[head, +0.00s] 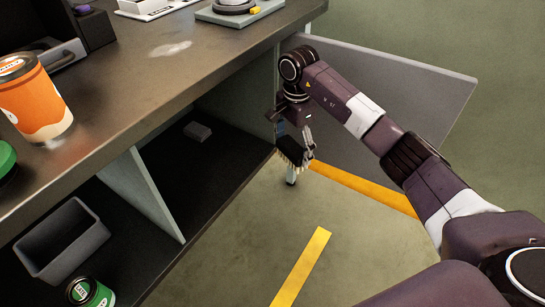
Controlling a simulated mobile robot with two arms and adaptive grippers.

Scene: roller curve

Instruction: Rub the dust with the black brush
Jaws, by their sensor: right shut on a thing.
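My right gripper (297,146) points down in front of the counter's open side, below the countertop's level in the picture. It is shut on the black brush (290,153), whose dark bristles show between and below the fingers. A pale end sticks out beneath the bristles, and part of the brush is hidden by the fingers. The dust (169,48) is a pale smeared patch on the dark countertop (150,85), up and to the left of the gripper, and the brush is apart from it. My left gripper is not in view.
An orange container (35,100) stands at the countertop's left, near a green object (5,158). Below are a grey bin (62,240), a green can (88,292) and a small grey block (198,131). An open grey door panel (440,85) stands behind my right arm.

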